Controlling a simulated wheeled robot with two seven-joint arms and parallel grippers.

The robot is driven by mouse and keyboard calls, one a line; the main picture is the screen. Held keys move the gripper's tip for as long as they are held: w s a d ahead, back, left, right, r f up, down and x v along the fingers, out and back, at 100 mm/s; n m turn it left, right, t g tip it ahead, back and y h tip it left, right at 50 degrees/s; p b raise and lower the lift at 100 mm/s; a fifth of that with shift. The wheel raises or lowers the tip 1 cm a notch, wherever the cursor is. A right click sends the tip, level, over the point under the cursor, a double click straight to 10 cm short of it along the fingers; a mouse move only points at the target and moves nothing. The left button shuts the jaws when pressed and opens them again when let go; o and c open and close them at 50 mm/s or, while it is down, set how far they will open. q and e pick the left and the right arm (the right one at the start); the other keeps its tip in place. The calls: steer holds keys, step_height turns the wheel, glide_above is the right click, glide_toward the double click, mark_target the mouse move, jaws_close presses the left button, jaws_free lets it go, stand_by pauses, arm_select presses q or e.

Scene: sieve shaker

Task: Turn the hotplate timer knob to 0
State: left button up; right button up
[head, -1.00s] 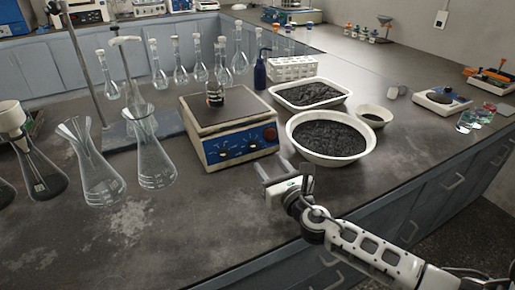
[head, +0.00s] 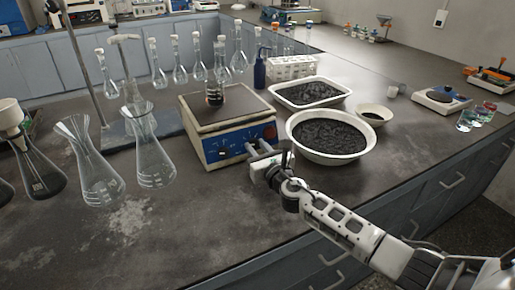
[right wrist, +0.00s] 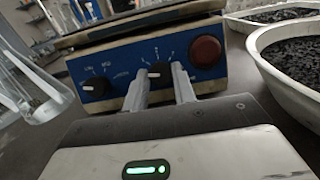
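The hotplate (head: 222,122) stands on the bench with a blue front panel. In the right wrist view the panel (right wrist: 118,72) carries a left black knob (right wrist: 95,88), a right black knob (right wrist: 159,73) and a round red button (right wrist: 206,51). My right gripper (head: 254,150) is at the right half of the panel. In the wrist view its two fingers (right wrist: 160,85) stand open on either side of the right knob, with narrow gaps showing. Contact cannot be told. The panel labels are too small to read surely. My left gripper is not in view.
A large white bowl of black grains (head: 327,157) sits close to the right of my gripper. Glass flasks (head: 152,150) stand to the left. The bench front is clear.

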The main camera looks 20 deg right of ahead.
steer(key=shift+n+y, duration=0.6)
steer(key=shift+n, duration=0.7)
steer(key=o, duration=1)
steer(key=shift+d, duration=0.1)
steer(key=s, duration=1)
steer(key=s+d, duration=0.1)
steer(key=s, duration=0.5)
